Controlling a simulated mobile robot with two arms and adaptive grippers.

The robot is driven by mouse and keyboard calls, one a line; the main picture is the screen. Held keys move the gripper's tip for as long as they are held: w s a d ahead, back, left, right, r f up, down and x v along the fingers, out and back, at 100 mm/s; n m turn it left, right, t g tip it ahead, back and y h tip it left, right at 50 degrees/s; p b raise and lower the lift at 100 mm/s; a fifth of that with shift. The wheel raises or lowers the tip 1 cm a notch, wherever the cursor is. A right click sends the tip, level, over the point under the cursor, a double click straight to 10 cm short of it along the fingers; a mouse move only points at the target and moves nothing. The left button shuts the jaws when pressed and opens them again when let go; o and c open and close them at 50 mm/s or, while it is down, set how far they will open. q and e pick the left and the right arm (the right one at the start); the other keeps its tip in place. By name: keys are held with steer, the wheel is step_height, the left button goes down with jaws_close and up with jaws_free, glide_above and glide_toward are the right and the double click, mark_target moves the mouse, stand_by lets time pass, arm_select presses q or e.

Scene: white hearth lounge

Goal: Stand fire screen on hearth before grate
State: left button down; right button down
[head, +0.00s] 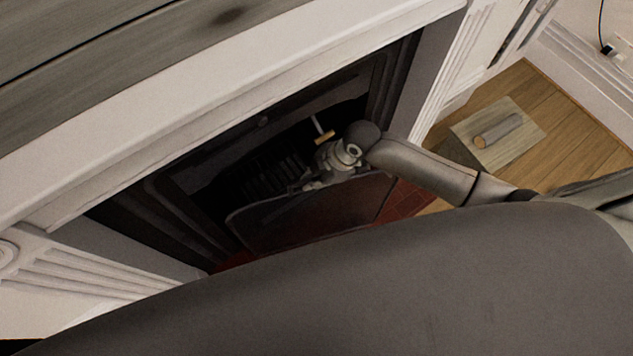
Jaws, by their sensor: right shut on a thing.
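The fire screen (310,218) is a dark, see-through panel with a thin rounded frame, in front of the fireplace opening. My right gripper (312,184) is shut on its top edge. The screen's lower part is hidden behind my own body. The dark grate (268,178) sits inside the opening, behind the screen and partly covered by it and the gripper. The red tiled hearth (408,202) shows at the screen's right side. Whether the screen's foot touches the hearth is hidden. My left gripper is not in view.
The white fireplace surround (230,95) and grey mantel top (90,45) lie close above and left. A small pale stick with a yellowish end (322,130) shows behind the gripper.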

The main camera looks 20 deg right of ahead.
steer(key=shift+w+a+r, duration=0.25)
steer(key=shift+w+a, duration=0.1)
steer(key=shift+a, duration=0.2)
steer(key=shift+d+f, duration=0.1)
steer(key=shift+f, duration=1.65)
steer(key=c, duration=2)
jaws_free()
steer(key=shift+s+d+f, duration=0.1)
steer(key=shift+s+f, duration=0.05)
steer(key=shift+f, duration=0.15)
steer(key=o, duration=0.5)
steer(key=shift+s, duration=0.1)
steer(key=shift+r, duration=0.15)
steer(key=v, duration=1.2)
steer(key=shift+p, duration=0.4)
